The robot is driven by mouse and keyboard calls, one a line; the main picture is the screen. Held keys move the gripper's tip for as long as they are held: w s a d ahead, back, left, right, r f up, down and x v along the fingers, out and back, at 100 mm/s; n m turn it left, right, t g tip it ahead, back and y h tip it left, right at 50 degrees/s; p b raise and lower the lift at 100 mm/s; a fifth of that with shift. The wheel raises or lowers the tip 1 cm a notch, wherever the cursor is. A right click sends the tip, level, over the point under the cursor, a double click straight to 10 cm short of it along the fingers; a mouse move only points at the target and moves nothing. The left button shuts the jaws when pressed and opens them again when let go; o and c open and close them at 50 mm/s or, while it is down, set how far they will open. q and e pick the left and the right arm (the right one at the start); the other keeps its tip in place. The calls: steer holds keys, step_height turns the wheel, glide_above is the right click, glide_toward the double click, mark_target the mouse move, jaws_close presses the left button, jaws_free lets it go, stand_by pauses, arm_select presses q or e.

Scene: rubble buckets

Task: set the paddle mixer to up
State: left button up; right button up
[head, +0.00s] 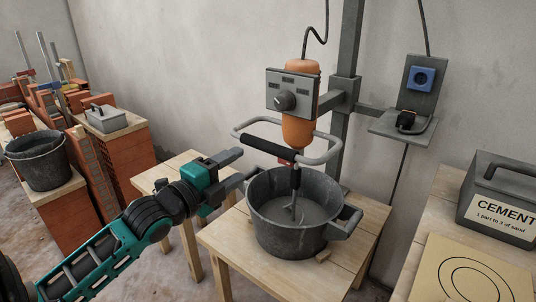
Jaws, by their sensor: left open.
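The paddle mixer (301,134) has an orange body, a grey front panel with a round knob (285,102), and a grey loop handle with a black grip (269,147). It is held by a bracket on a grey upright post (344,90). Its shaft reaches down into a dark grey bucket (285,239), with the paddle (291,213) low inside it. My left gripper (241,167) is open and empty, just left of the bucket's rim and below the black grip. I cannot tell whether it touches the bucket. My right gripper is not in view.
The bucket stands on a wooden table (222,240); a side handle sticks out at its right. A wall shelf (404,126) with a blue socket (423,78) is at the right. A cement box (502,200) stands front right. Bricks and another bucket (40,160) are at the left.

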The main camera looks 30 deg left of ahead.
mark_target(264, 149)
arm_select(q)
steer(key=w, duration=0.3)
steer(key=w+b, duration=0.1)
steer(key=w, duration=0.2)
steer(key=w+d, duration=0.1)
steer(key=w, duration=0.3)
steer(key=shift+b, duration=0.3)
steer(key=shift+w, duration=0.9)
jaws_close()
